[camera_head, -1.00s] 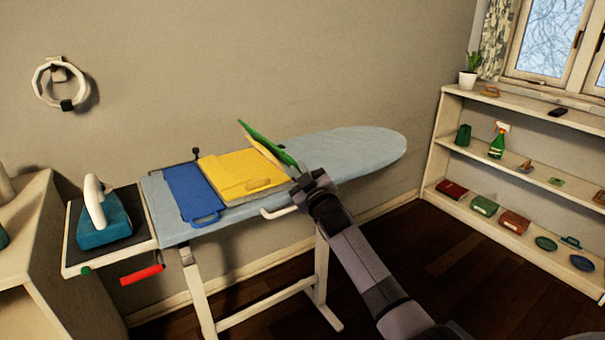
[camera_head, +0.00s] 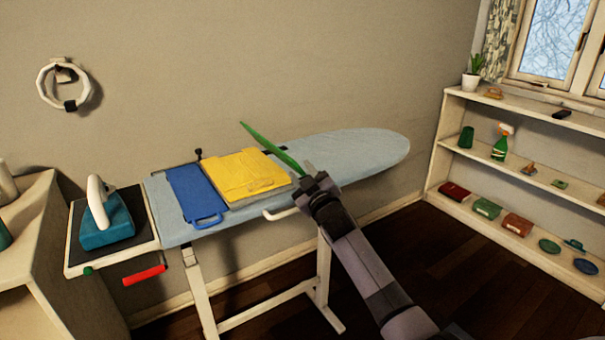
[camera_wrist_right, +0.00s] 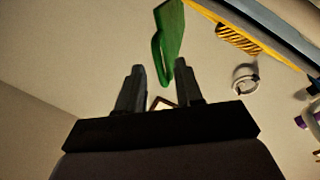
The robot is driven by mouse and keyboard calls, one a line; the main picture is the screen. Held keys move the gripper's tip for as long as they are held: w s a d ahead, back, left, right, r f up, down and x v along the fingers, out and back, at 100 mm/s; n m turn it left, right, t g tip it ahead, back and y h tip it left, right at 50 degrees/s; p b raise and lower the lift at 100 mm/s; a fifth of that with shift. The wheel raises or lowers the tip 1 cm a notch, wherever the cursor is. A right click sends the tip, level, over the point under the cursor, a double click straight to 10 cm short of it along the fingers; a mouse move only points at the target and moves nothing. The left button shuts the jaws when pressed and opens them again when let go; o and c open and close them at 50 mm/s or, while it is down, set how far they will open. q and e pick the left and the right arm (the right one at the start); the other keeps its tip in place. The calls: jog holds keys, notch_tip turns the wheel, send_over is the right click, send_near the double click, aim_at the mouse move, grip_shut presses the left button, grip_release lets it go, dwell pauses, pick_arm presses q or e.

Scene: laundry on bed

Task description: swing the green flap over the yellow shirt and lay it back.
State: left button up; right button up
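The yellow shirt (camera_head: 243,173) lies folded and flat on the ironing board, beside the blue flap (camera_head: 194,190) with its loop handle. The green flap (camera_head: 272,147) stands raised at the shirt's right edge and shows almost edge-on in the head view. My right gripper (camera_head: 309,172) is at the near end of the green flap. In the right wrist view, my right gripper's (camera_wrist_right: 158,82) fingers are spread apart. The end of the green flap's handle (camera_wrist_right: 168,74) reaches between them, closer to the right-hand finger. Whether it touches is unclear. My left gripper is out of view.
The ironing board (camera_head: 365,150) is bare to the right of the flap. A teal iron (camera_head: 107,228) stands on the dark pad at the left end. A red handle (camera_head: 144,275) sticks out below. A shelf (camera_head: 520,180) with small objects stands at right.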

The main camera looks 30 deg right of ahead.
jog(key=s, duration=0.6)
jog(key=shift+s+a+f, duration=0.3)
jog(key=shift+a+f, duration=0.05)
jog(key=shift+f, duration=0.05)
jog(key=shift+p, duration=0.3)
jog(key=s+a+f+m+g+y+p, duration=0.1)
jog(key=s+a+f+g+p, duration=0.15)
jog(key=s+f, duration=0.45)
jog(key=s+a+f+g+y+p, duration=0.1)
jog(key=s+a+f+g, duration=0.1)
jog(key=s+a+f, duration=0.4)
jog(key=s+a+f+m+g+y+p, duration=0.1)
jog(key=s+a+f+g, duration=0.1)
jog(key=s, duration=0.7)
jog(key=s+a+f+m+g+y+p, duration=0.1)
jog(key=s+f, duration=0.4)
jog(key=s, duration=0.5)
jog(key=shift+s+a+g, duration=0.3)
jog(key=shift+a+g, duration=0.35)
jog(key=shift+a, duration=0.25)
